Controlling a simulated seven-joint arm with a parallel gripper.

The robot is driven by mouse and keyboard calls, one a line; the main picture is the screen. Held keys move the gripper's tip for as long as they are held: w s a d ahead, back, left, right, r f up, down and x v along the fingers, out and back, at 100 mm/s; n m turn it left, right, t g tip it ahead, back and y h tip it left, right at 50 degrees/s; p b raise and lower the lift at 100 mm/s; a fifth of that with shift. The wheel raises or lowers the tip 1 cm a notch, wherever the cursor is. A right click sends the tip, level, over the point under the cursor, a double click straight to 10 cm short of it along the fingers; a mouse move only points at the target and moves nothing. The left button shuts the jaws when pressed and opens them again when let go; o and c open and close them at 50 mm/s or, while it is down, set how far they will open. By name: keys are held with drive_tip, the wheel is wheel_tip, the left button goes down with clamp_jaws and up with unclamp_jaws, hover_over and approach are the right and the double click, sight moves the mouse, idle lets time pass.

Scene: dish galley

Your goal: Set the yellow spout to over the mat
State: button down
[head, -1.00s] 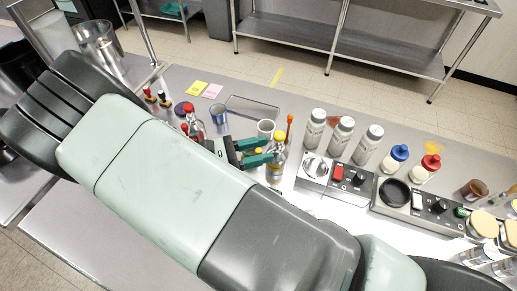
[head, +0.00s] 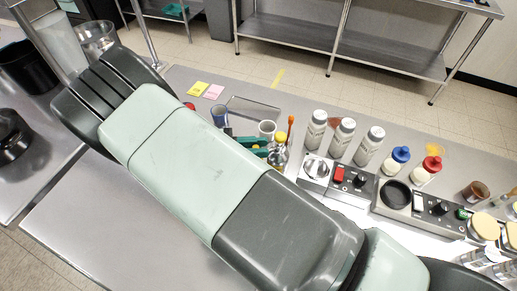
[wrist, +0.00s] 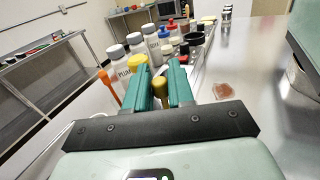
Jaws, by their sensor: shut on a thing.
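My gripper (wrist: 168,88) has its two teal fingers closed around a small yellow-brown rounded piece (wrist: 160,86), which looks like the yellow spout. Its lower part is hidden by the gripper body. In the head view my gripper (head: 254,144) shows only as teal fingertips past my arm, and the spout is mostly hidden there. A clear bottle with a yellow cap (head: 281,136) stands just right of the fingertips; a yellow cap also shows left of the fingers in the wrist view (wrist: 140,62). I cannot tell which surface is the mat; a reddish-brown patch (wrist: 222,90) lies right of the fingers.
Three grey-white shaker bottles (head: 342,137) stand right of the gripper, with control boxes (head: 350,180) before them. A white cup (head: 267,128), a blue cup (head: 219,114) and an orange tool (head: 290,127) are close by. The counter's front left (head: 90,220) is clear.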

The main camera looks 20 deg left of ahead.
drive_tip(key=shift+w+a+m+g, duration=0.1)
drive_tip(key=shift+a+m+g, duration=0.05)
drive_tip(key=shift+m+g, duration=0.2)
drive_tip(key=c, duration=1.1)
unclamp_jaws()
drive_tip(key=shift+a, duration=0.1)
drive_tip(key=v, duration=1)
drive_tip(key=shift+a+f, duration=0.15)
drive_tip(key=shift+a, duration=0.15)
drive_tip(key=shift+c, duration=0.6)
